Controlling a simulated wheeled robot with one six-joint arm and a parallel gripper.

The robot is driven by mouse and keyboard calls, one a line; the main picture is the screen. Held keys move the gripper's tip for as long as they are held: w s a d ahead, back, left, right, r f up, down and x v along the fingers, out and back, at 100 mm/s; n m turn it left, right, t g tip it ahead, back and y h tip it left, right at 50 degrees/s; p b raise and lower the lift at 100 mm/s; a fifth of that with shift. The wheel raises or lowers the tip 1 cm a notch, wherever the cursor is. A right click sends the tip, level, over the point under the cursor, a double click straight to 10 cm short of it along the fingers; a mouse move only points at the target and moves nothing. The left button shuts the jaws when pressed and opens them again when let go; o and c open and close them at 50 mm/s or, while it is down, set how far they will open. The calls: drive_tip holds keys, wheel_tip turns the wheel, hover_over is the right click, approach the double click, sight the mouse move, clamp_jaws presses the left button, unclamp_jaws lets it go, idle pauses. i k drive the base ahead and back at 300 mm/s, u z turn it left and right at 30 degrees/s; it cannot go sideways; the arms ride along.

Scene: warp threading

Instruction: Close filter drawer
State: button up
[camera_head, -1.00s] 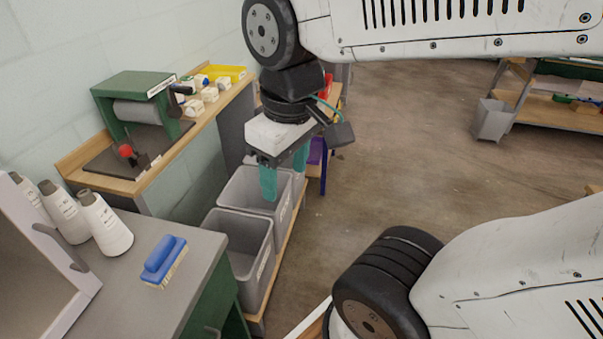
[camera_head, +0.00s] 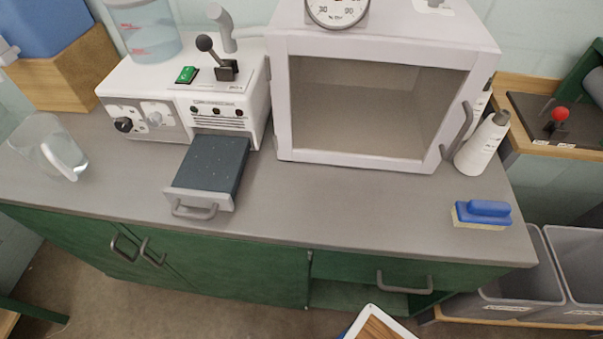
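The filter drawer (camera_head: 212,168) is pulled out from the front of a white machine (camera_head: 172,94) on the grey countertop. It has a dark speckled top, a light front and a grey bar handle (camera_head: 194,210) facing me. Its slot is in the lower right part of the machine's front. My gripper is not in view now, so its state and its distance from the drawer do not show.
A white cabinet with a clear door (camera_head: 375,108) stands right of the drawer. A glass jug (camera_head: 52,148) is at the left, and a blue brush (camera_head: 482,213) at the right. A lower drawer (camera_head: 405,282) is partly open. Countertop (camera_head: 330,205) in front is clear.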

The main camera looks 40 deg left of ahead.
sight(209, 176)
drive_tip(key=u, duration=1.45)
drive_tip(key=k, duration=0.4)
drive_tip(key=u, duration=0.65)
drive_tip(key=i, duration=0.5)
drive_tip(key=u, duration=0.5)
drive_tip(key=k, duration=0.5)
drive_tip(key=u, duration=0.25)
